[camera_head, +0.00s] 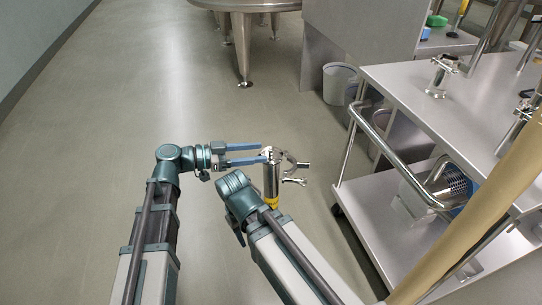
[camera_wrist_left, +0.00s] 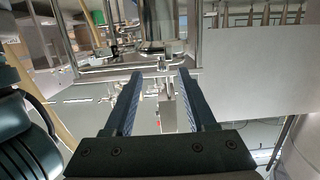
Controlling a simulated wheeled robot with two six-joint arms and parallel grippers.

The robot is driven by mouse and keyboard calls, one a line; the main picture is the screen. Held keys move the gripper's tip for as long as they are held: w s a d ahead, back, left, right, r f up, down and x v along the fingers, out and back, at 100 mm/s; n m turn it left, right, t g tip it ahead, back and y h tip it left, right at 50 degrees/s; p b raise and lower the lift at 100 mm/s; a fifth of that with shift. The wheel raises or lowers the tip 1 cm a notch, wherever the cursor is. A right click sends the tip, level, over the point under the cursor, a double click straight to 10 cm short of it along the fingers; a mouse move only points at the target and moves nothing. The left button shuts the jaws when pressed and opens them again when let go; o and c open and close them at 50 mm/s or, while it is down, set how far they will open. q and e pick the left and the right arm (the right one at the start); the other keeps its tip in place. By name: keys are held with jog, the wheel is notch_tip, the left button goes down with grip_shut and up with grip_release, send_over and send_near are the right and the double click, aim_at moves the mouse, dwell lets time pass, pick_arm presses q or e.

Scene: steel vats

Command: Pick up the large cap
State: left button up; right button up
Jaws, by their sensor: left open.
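My left gripper (camera_head: 262,153) is open, its two blue fingers pointing right. Their tips are beside the top of an upright steel cylinder (camera_head: 271,181) with a clamp (camera_head: 292,170) on its right side and a yellow part low down. I cannot tell whether they touch it. In the left wrist view the open fingers (camera_wrist_left: 158,75) have nothing clearly gripped between them; a steel cylinder (camera_wrist_left: 158,22) shows beyond them at the top. I cannot clearly make out a large cap. My right arm (camera_head: 236,188) is folded just below the left gripper; its fingers are not seen.
A steel cart (camera_head: 405,85) with a bent handrail stands at the right, with steel fittings (camera_head: 437,80) on top and a perforated basket (camera_head: 452,187) on the lower shelf. A grey bin (camera_head: 339,82) stands behind it. The floor at the left is clear.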

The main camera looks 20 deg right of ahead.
aim_at(268, 151)
pick_arm(q)
jog(key=shift+d, duration=0.1)
jog(key=d, duration=0.3)
jog(key=d+f+b, duration=0.1)
jog(key=d, duration=0.1)
jog(key=shift+w, duration=0.3)
jog(key=shift+a, duration=0.1)
grip_shut()
